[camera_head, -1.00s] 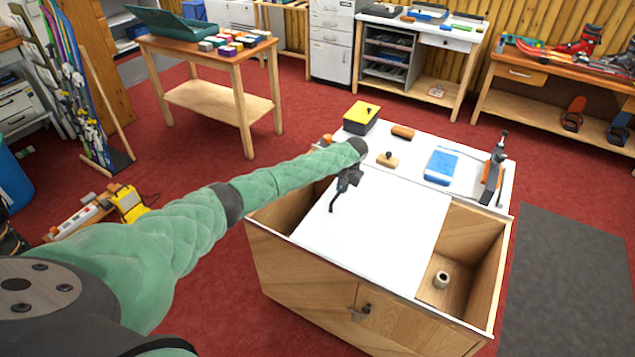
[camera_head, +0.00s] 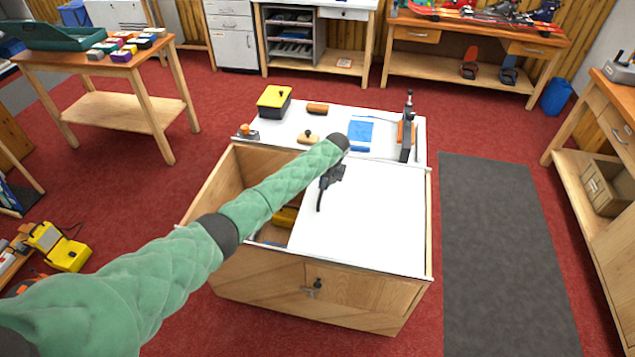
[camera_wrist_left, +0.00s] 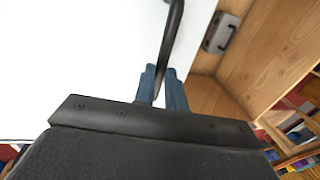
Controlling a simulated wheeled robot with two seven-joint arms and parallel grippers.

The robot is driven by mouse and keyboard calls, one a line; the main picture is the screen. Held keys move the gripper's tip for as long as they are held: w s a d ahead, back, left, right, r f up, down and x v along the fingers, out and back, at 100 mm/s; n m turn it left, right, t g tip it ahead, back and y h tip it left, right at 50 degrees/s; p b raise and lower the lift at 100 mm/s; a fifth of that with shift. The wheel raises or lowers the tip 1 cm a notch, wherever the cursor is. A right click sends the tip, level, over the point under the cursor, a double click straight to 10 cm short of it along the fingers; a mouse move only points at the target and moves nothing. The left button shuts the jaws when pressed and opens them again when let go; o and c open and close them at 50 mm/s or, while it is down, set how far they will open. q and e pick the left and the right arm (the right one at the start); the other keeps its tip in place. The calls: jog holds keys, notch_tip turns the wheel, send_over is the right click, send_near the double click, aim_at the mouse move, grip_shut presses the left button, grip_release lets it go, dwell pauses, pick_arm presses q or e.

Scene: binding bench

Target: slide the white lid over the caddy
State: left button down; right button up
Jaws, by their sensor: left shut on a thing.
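The caddy (camera_head: 255,278) is a wooden box with an open top and a latch (camera_head: 313,287) on its front. The flat white lid (camera_head: 380,215) lies on its top rails and covers the right part, up to the right rim. The left compartment (camera_head: 226,182) is open, with a yellow thing (camera_head: 286,217) partly hidden inside. My left gripper (camera_head: 328,181) is at the lid's left part. In the left wrist view its blue fingers (camera_wrist_left: 163,88) are shut on the lid's dark bar handle (camera_wrist_left: 170,45). My right gripper is not in view.
Behind the caddy, a white top (camera_head: 380,120) holds a yellow box (camera_head: 273,102), a blue pad (camera_head: 361,133), a wooden-handled block (camera_head: 308,138) and an upright dark clamp-like tool (camera_head: 407,128). A grey mat (camera_head: 505,255) lies on the red floor at right.

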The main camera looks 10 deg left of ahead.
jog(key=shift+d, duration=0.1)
pick_arm(q)
jog(key=c, duration=1.5)
grip_release()
jog(key=shift+o, duration=0.2)
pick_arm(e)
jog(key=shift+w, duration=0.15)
pick_arm(q)
jog(key=shift+r, duration=0.1)
